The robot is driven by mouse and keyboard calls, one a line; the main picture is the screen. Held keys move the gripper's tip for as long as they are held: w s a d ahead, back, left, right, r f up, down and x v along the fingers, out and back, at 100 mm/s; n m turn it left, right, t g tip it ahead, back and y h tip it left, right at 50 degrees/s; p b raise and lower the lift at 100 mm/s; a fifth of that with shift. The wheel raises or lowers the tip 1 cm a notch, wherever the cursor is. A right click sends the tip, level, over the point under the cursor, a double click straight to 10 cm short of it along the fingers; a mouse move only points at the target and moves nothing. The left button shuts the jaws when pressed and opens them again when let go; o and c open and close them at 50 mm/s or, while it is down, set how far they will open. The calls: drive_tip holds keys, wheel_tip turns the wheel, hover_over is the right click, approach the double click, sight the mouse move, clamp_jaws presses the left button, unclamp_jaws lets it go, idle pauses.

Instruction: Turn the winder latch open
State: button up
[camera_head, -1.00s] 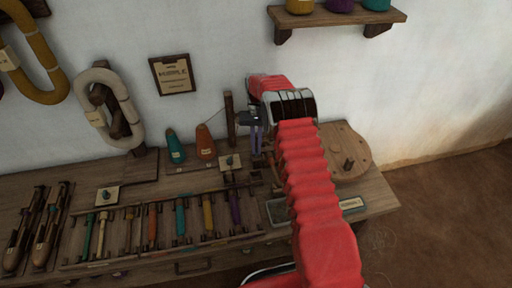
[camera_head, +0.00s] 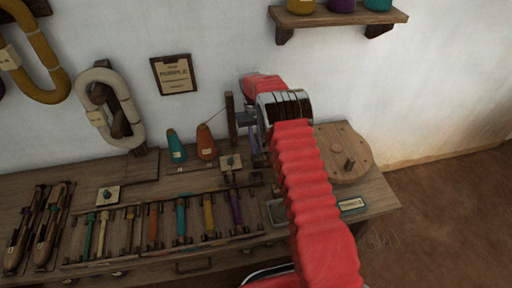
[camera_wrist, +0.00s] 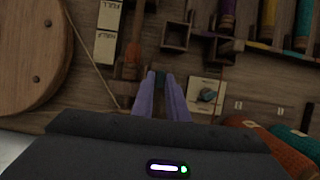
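My gripper (camera_wrist: 160,84) points down over the bench with two purple fingers. A narrow gap shows between them, and a small dark teal piece lies at or just beyond the tips; I cannot tell if they touch it. In the head view my gripper (camera_head: 258,152) is partly hidden by my red arm. I cannot tell for certain which piece is the winder latch.
A wooden upright post (camera_head: 231,118) stands beside my gripper. A round wooden disc (camera_head: 341,152) lies at the bench's right. Orange (camera_head: 206,142) and teal (camera_head: 176,146) cones stand at the back. Several coloured bobbins lie in front, and another knob plate (camera_head: 108,195) sits further left.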

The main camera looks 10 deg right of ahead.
drive_tip(key=o, duration=0.3)
drive_tip(key=shift+s+f, duration=0.1)
drive_tip(key=v, duration=0.7)
drive_tip(key=shift+r, duration=0.2)
drive_tip(key=shift+r, duration=0.1)
idle(0.4)
